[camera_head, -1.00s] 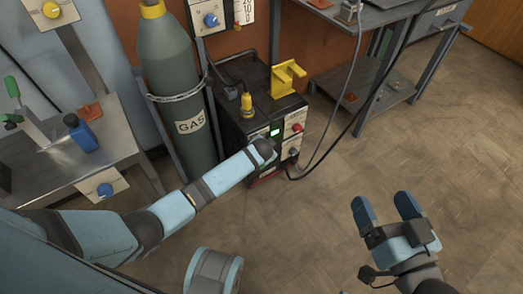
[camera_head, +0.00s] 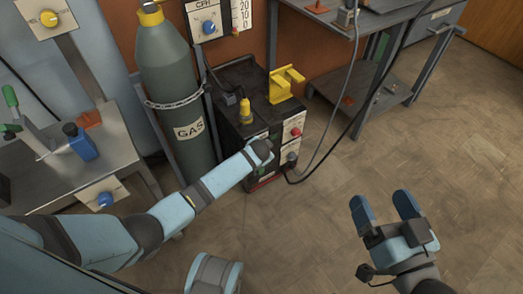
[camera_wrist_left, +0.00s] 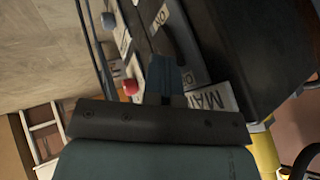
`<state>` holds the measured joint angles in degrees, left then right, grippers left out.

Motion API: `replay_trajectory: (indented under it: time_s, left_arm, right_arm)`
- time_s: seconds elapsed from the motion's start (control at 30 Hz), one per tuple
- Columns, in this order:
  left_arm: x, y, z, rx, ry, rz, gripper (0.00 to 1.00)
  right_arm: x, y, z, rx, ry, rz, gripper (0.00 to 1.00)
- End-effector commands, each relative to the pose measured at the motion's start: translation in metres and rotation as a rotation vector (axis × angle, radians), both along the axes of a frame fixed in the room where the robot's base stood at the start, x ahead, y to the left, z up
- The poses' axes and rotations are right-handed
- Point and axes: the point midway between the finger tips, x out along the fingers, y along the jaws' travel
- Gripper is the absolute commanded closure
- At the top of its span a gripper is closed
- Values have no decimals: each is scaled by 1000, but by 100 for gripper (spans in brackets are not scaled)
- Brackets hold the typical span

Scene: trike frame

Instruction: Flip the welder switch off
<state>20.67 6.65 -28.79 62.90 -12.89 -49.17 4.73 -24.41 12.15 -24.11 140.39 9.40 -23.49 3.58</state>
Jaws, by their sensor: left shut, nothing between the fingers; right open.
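The welder (camera_head: 238,130) is a dark box on the floor beside the gas cylinder. In the left wrist view its front panel carries a MAIN label (camera_wrist_left: 212,98) and ON marks. My left gripper (camera_wrist_left: 164,65) is shut and empty, its blue fingertips at the panel beside the MAIN label. The switch itself is not clear; the fingers may cover it, and I cannot tell if they touch it. In the head view my left wrist hides these fingers. My right gripper (camera_head: 388,207) is open and empty above the floor, far from the welder.
The grey gas cylinder (camera_head: 175,85) stands left of the welder. A yellow bracket (camera_head: 284,83) and yellow connector (camera_head: 245,110) sit on top. Red (camera_head: 296,131) and grey (camera_head: 292,156) knobs are on the panel. A cable hangs at the right. The floor at right is clear.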

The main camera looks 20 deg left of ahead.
Motion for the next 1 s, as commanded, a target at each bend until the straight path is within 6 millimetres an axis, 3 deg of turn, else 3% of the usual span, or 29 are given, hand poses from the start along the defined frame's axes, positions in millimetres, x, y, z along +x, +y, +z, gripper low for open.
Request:
replay_trajectory:
  time_s: [0.47, 1.0]
  left_arm:
    - [0, 2, 16, 2, 1, 2, 100]
    - [0, 1, 15, 2, 1, 1, 100]
  right_arm:
    - [0, 0, 17, -2, 4, 1, 13]
    - [-1, -1, 21, 21, -38, -14, 13]
